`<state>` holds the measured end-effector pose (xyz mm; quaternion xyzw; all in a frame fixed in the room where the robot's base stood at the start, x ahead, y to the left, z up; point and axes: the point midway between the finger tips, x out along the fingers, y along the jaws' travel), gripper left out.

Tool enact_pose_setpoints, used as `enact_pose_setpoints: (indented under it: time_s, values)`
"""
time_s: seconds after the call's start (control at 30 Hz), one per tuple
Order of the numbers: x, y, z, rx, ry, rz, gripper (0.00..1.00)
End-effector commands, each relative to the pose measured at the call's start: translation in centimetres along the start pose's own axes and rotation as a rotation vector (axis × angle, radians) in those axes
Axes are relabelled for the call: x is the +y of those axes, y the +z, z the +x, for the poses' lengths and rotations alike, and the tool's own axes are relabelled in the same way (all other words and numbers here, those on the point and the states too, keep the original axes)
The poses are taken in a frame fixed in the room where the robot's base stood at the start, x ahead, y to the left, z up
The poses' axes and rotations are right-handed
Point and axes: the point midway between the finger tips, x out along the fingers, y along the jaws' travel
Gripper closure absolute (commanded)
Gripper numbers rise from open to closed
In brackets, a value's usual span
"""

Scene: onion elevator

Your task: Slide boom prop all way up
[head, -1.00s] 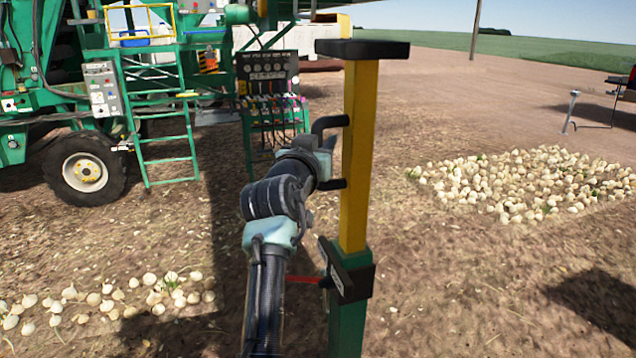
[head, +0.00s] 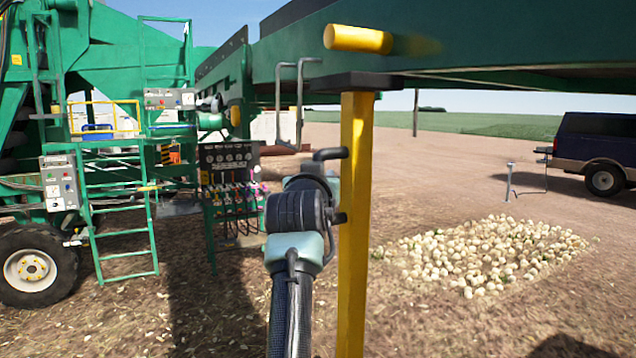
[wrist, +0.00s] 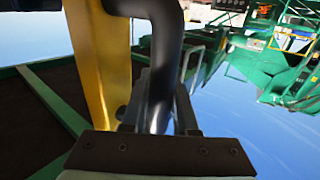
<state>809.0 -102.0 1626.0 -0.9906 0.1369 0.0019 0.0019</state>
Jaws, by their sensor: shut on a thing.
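The boom prop's yellow inner post (head: 355,225) stands upright with a flat black pad (head: 352,82) on top. The pad is right at the underside of the green boom (head: 470,45); I cannot tell if they touch. My gripper (head: 324,180) is shut on the black handle (head: 330,154) on the left side of the post, and mostly hidden behind my wrist. In the wrist view my gripper (wrist: 158,115) holds the black handle bar (wrist: 166,55), beside the yellow post (wrist: 103,70). The green lower sleeve is out of the head view.
A yellow peg (head: 358,39) sticks out from the boom above the pad. A control panel with gauges and hoses (head: 230,165) and a green ladder (head: 120,215) stand left. An onion pile (head: 490,255) lies right, a dark vehicle (head: 600,145) behind it. Bare soil surrounds the post.

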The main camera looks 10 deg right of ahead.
Motion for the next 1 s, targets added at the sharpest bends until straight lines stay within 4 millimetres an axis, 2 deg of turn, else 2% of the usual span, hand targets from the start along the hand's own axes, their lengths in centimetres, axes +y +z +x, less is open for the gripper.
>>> enact_pose_setpoints:
  time_s: [0.03,0.27,0.3,0.37,0.73,0.87,1.0]
  values:
    - [-0.1,-1.1,-0.2,0.021,-0.002,0.001,1.00]
    - [0.0,-1.2,-0.2,0.022,-0.001,0.002,1.00]
    - [0.0,-1.2,-0.2,0.022,-0.001,0.002,0.69]
    - [0.0,-1.1,-0.2,0.020,-0.001,0.002,0.60]
    - [0.0,-0.3,-0.5,0.009,0.000,0.001,0.60]
    - [-0.1,-0.1,-1.6,0.010,0.000,0.001,0.60]
    - [-0.1,0.0,-3.5,0.012,0.000,0.001,0.60]
